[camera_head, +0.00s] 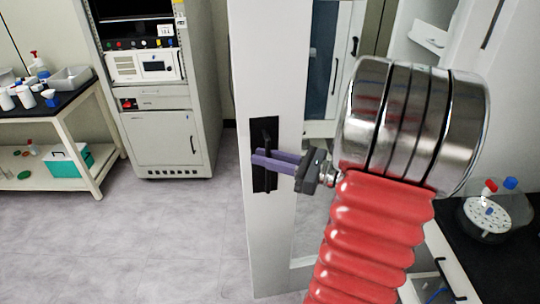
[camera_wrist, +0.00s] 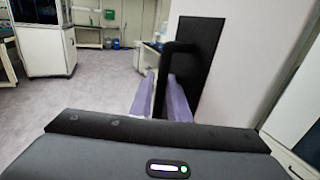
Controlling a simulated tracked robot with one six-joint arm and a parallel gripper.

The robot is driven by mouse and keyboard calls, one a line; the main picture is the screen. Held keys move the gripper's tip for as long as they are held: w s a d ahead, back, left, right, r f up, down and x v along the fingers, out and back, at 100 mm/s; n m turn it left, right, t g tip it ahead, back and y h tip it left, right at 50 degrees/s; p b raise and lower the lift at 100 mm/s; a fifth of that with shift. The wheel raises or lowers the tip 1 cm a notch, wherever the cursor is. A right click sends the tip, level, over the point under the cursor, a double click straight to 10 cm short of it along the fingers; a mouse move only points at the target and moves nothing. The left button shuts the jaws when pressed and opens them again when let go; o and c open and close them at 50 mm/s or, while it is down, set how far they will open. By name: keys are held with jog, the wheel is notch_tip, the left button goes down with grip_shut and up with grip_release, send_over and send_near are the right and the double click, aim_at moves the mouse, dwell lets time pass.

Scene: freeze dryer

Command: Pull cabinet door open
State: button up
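The white cabinet door (camera_head: 258,65) stands upright in the middle of the head view, with a black handle (camera_head: 265,140) on a black backing plate. My gripper (camera_head: 255,158) reaches the handle from the right, its two purple fingers close together. In the wrist view the handle (camera_wrist: 164,80) bar runs down between the fingers (camera_wrist: 161,98), with little gap on either side, so they look shut on it. The door face (camera_wrist: 230,65) is to the right. The exact finger contact is partly hidden by the gripper body.
A tall grey instrument cabinet (camera_head: 160,100) stands at left, beside a bench (camera_head: 88,95) with bottles and trays. A black worktop (camera_head: 510,260) with a clear round vessel (camera_head: 485,215) is at right. The grey floor (camera_head: 150,240) left of the door is clear.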

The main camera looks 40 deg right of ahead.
jog(key=shift+o, duration=0.2)
jog(key=shift+d, duration=0.25)
jog(key=shift+s, duration=0.15)
jog(key=v, duration=1.3)
jog(key=shift+s, duration=0.3)
jog(key=shift+d+f, duration=0.1)
